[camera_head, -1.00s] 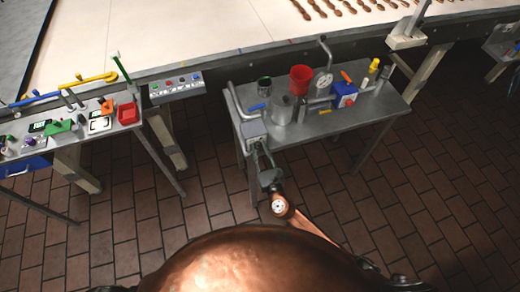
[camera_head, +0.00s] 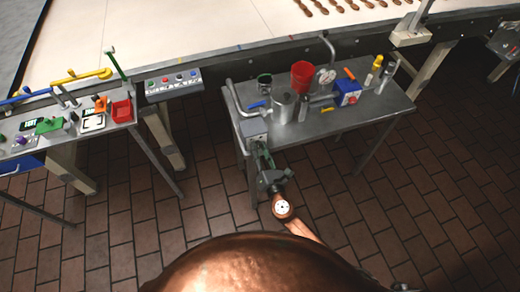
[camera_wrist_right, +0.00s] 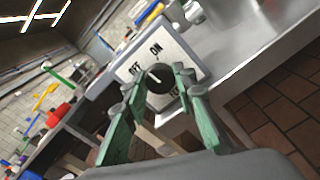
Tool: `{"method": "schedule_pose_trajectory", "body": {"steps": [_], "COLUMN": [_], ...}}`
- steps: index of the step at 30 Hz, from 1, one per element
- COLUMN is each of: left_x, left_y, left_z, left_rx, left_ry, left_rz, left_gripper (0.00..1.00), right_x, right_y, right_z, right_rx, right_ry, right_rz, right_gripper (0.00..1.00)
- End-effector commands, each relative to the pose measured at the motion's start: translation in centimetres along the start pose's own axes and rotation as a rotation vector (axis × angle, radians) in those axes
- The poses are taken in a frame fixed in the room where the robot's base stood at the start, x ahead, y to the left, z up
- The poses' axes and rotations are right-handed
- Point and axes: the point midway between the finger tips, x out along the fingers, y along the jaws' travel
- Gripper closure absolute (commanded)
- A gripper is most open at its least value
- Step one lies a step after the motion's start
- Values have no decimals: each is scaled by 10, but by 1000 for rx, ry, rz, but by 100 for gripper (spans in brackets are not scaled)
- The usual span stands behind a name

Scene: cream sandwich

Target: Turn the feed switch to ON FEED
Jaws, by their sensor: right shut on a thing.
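The feed switch is a black round knob (camera_wrist_right: 160,78) with a pale pointer line, on a light plate (camera_wrist_right: 146,60) marked OFF and ON, with a further word partly hidden. In the head view the switch box (camera_head: 254,130) sits at the left front corner of the right-hand metal table. My right gripper (camera_wrist_right: 158,92) has its green fingers on both sides of the knob and is shut on it. In the head view my right gripper (camera_head: 263,158) reaches up to the box and hides the knob. My left gripper is not in view.
A bent pipe rail (camera_head: 233,100) runs beside the switch box. A control panel (camera_head: 174,85) stands left. Brick floor between the tables is clear.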

Motion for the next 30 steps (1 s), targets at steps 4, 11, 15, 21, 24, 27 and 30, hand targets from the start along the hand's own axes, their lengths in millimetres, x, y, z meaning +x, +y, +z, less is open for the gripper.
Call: {"method": "schedule_pose_trajectory", "body": {"steps": [4, 11, 15, 21, 24, 27, 30], "left_x": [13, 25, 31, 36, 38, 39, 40], "left_y": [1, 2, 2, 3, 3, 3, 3], "left_z": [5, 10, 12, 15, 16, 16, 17], "left_rx": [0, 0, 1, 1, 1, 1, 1], "left_ry": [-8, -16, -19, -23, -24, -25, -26], "left_rz": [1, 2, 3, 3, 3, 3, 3], "left_gripper": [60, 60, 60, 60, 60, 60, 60], "right_x": [0, 0, 0, 0, 0, 0, 0], "right_y": [-3, -2, -2, -2, -2, -2, -2], "right_z": [-4, -3, -3, -2, -1, -1, -1], "right_rx": [146, 359, 474, 603, 650, 684, 708], "right_ry": [1, 0, 0, 0, 0, 0, 0], "right_rz": [-3, -2, -4, -3, -3, -3, -3], "right_gripper": [99, 99, 99, 99, 99, 99, 99]}}
